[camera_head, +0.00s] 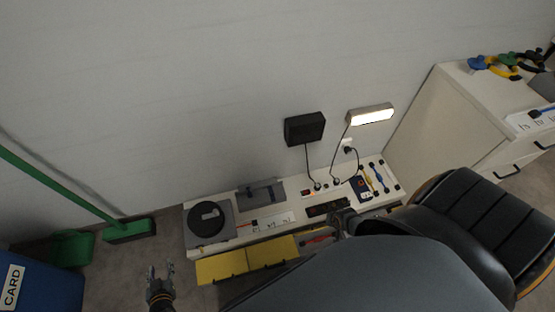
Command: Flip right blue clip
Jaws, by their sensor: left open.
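A small blue piece (377,183) lies at the right end of the white workbench (230,238), beside a yellow one; they are too small to tell which is the clip. My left gripper (159,267) is at the lower left, in front of the bench's left end, with its fingers apart and nothing between them. It is far from the blue piece. My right gripper (343,222) shows in part at the bench's front edge, left of and nearer than the blue piece. Dark arm parts cover much of it, so its jaws are unclear.
A black round device (208,220) and a grey block (261,193) stand on the bench. Yellow bins (222,267) line its front. A lamp (371,115) and a black box (304,128) are on the wall. A white cabinet (440,125) stands right. Floor is clear around my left gripper.

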